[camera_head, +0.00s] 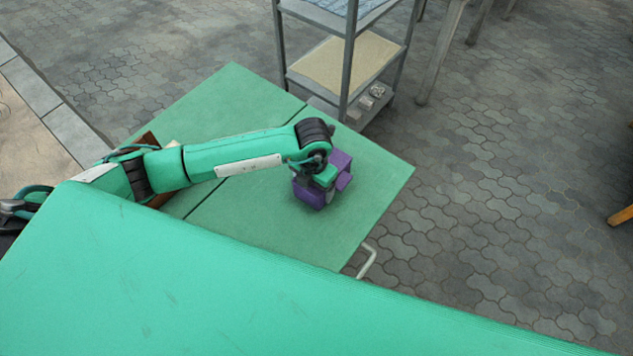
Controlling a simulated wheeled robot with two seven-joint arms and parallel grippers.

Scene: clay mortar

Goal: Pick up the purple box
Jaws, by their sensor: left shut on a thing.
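The purple box (312,193) is at the right part of the green table (377,178). My left gripper (326,182) points down over the box and is shut on it. The gripper and wrist cover the middle of the box, and purple shows on both sides of them. I cannot tell whether the box touches the table top. My right gripper is not in view.
A grey metal shelf unit (349,55) stands just behind the table. A brown object (150,142) lies partly hidden behind my left arm at the table's left. A white handle (367,262) sticks out at the table's front right. Paved floor surrounds the table.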

